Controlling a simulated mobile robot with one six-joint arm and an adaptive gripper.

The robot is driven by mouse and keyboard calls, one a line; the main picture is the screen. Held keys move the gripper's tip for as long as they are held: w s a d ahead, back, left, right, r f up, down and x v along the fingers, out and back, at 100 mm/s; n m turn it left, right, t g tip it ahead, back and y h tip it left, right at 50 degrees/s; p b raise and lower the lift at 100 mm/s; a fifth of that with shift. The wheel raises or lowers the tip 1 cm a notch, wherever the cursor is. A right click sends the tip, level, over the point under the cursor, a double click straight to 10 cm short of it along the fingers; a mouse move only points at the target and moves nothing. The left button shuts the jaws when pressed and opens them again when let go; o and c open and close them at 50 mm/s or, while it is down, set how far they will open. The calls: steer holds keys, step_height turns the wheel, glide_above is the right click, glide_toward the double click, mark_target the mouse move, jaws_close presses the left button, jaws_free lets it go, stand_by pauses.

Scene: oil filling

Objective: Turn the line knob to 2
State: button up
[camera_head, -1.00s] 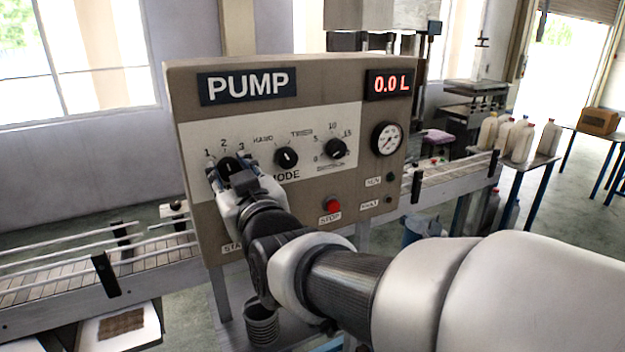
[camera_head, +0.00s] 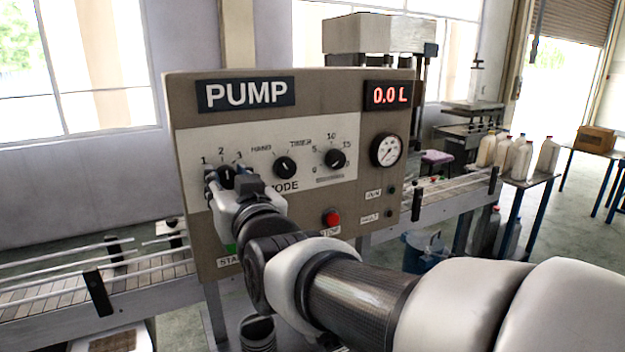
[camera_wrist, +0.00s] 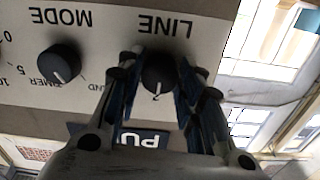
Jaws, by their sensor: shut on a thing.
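The line knob (camera_head: 227,174) is a black dial at the left of the pump panel (camera_head: 330,90), below the numbers 1, 2 and 3. My gripper (camera_head: 226,182) is shut on it, one finger on each side. In the wrist view, upside down, the line knob (camera_wrist: 158,76) sits between the blue-grey fingers of my gripper (camera_wrist: 158,85), under the word LINE. A small pale mark shows at the knob's lower edge there.
The mode knob (camera_head: 285,167) and timer knob (camera_head: 335,158) are to the right. A red stop button (camera_head: 331,218) and a gauge (camera_head: 386,150) are on the panel. The display (camera_head: 389,96) reads 0.0 L. A conveyor (camera_head: 60,290) runs behind the panel.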

steer(key=o, duration=1.1)
steer(key=shift+c, duration=0.2)
steer(key=v, duration=1.2)
steer(key=shift+d+f, duration=0.1)
steer(key=s+d+f+m+g+h, duration=0.1)
steer(key=s+d+f+g+h, duration=0.15)
steer(key=d+f, duration=0.5)
steer(key=s+d+f+m+g+h, duration=0.1)
steer(key=s+d+f+g+h, duration=0.2)
steer(key=d+f, duration=0.45)
steer(key=s+d+f+m+g+h, duration=0.3)
steer(key=s+d+f+g, duration=0.2)
steer(key=s+d+f, duration=0.3)
steer(key=s+d, duration=0.2)
steer(key=s, duration=0.1)
steer(key=shift+s+h, duration=0.35)
